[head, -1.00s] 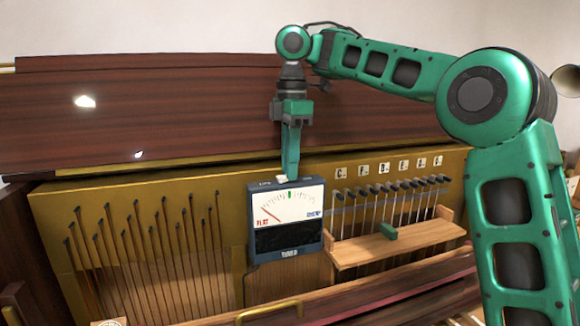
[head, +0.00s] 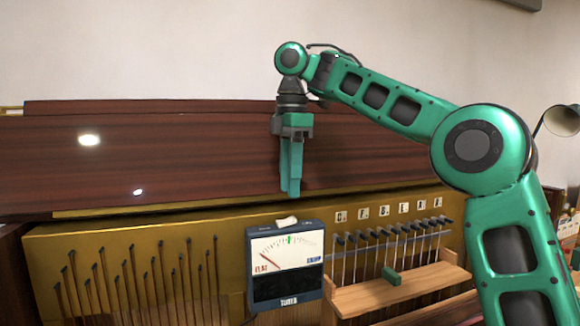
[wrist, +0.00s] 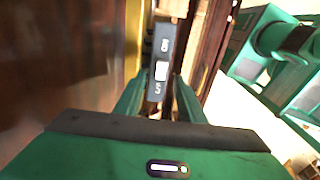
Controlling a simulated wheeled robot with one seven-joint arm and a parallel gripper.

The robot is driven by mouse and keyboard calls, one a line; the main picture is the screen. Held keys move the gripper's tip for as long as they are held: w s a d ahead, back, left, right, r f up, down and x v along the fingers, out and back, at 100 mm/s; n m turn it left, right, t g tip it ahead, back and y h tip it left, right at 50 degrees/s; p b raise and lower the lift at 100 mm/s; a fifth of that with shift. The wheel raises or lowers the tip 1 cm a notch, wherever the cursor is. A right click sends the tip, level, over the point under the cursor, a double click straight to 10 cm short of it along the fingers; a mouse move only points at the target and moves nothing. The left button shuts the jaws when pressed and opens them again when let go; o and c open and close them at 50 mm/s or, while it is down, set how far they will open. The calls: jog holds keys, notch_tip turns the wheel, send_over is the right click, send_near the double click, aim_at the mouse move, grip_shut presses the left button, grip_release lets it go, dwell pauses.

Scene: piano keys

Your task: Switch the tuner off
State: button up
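The tuner (head: 286,290) is a dark blue box with a needle dial, standing upright in front of the gold panel. Its needle lies to the left, at the red FLAT side. A white switch (head: 286,221) sits on its top face; in the head view its right end looks higher. My gripper (head: 290,194) points down, above and apart from the switch. Its fingers are empty and stand apart in the wrist view (wrist: 162,82), with the tuner's top between them.
Thin dark-tipped rods (head: 150,285) stand left of the tuner. Right of it are more rods under letter tags, and a wooden ledge (head: 410,290) with a green block (head: 391,276). A dark wood lid (head: 180,160) rises behind my gripper. A lamp (head: 562,120) is at far right.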

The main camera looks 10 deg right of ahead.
jog(key=shift+r, duration=2.15)
jog(key=s+d+f+m, duration=0.7)
jog(key=d+f+m, duration=0.15)
jog(key=d, duration=0.25)
jog(key=s+d+f+m, duration=0.8)
jog(key=d+f, duration=0.1)
jog(key=d, duration=0.2)
jog(key=s+d+f+m, duration=0.5)
jog(key=s+f, duration=0.3)
jog(key=s, duration=0.2)
jog(key=s+d+f+m, duration=0.5)
jog(key=s+f, duration=0.4)
jog(key=s, duration=0.1)
jog(key=shift+s+d, duration=0.15)
jog(key=shift+s, duration=0.05)
